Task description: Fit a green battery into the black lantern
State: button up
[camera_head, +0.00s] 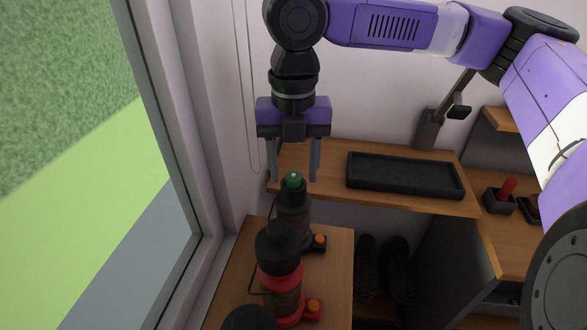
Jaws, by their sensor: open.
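A black lantern (294,226) stands upright on the wooden bench top near the window. A green battery (293,180) shows at its top, with its upper end sticking out of the lantern's opening. How deep it sits is hidden from this angle. My gripper (293,176) points straight down over the lantern. Its two grey fingers are apart, one on each side of the green battery, and a gap shows between them and it.
A red lantern (280,278) with a black cap stands in front of the black one, with another dark top (250,318) nearer. An empty-looking black tray (404,176) lies on the shelf (330,156). A red item (508,188) stands in a small holder at right. Boots (398,265) sit below.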

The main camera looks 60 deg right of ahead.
aim_at(293, 176)
notch_tip(293, 176, up, 12)
jog(key=shift+f+b, duration=0.15)
jog(key=shift+b, duration=0.2)
dwell(0.5)
